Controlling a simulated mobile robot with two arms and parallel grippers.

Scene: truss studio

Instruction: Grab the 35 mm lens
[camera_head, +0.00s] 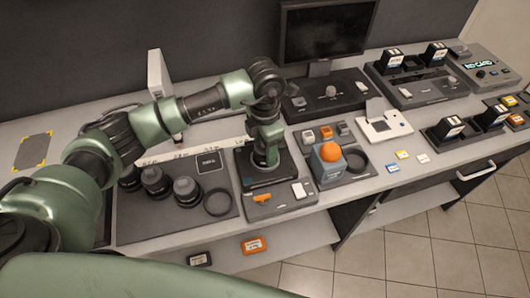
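Several black lenses stand on a dark mat (150,226) at the left of the bench: a left one (130,178), a middle one (156,184) and a right one (187,191). Their markings are too small to read, so I cannot tell which is the 35 mm lens. My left arm reaches over them from the left. My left gripper (266,160) points down over a dark unit to the right of the lenses, apart from them. Its fingers are too small and dark to tell open from shut. My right gripper is out of view.
A black ring (217,202) lies right of the lenses, and a long white marked strip (195,150) runs behind them. A grey box with an orange dome (330,152) stands right of my gripper. A monitor (328,31) stands at the back.

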